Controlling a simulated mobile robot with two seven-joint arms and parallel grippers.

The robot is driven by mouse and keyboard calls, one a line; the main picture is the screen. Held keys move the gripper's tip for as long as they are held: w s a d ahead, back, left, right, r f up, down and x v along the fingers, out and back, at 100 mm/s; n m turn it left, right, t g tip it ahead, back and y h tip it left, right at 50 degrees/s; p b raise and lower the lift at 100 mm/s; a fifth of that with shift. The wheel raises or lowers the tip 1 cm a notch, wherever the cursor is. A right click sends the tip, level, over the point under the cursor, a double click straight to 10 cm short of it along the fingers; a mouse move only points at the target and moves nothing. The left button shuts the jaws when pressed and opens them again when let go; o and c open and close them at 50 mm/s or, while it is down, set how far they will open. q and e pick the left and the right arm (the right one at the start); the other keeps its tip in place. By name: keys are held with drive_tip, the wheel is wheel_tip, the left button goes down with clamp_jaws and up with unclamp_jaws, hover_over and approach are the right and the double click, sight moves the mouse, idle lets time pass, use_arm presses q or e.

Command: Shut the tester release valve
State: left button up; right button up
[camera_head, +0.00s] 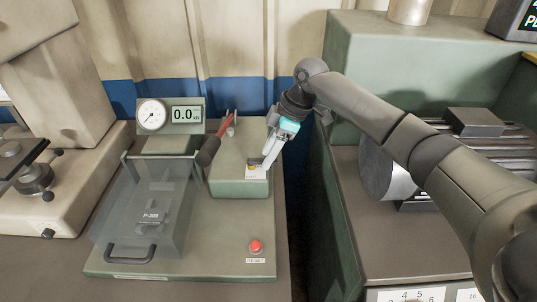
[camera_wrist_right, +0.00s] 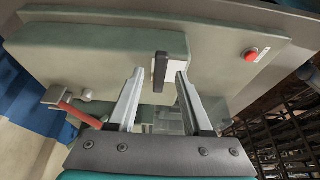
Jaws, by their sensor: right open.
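The tester (camera_head: 225,262) is a green bench unit with a block (camera_head: 228,178) at its back right. On the block's top, a small dark bar on a white label, apparently the release valve (camera_head: 253,165), sits by my right fingertips. In the right wrist view this dark bar (camera_wrist_right: 160,72) lies between the two fingertips in the picture; I see no clear contact. My right gripper (camera_head: 268,160) is open and points down at the block; it also shows in the right wrist view (camera_wrist_right: 160,76). Its fingers hide part of the block. My left gripper is not in view.
A red lever with a dark grip (camera_head: 208,151) rises left of the gripper. A dial gauge (camera_head: 152,115) and a display reading 0.0 (camera_head: 186,114) stand behind a clear guard (camera_head: 140,215). A red reset button (camera_head: 255,246) is at the front right. A motor (camera_head: 455,150) is to the right.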

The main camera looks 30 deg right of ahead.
drive_tip(key=shift+f, duration=0.1)
drive_tip(key=shift+c, duration=0.3)
clamp_jaws()
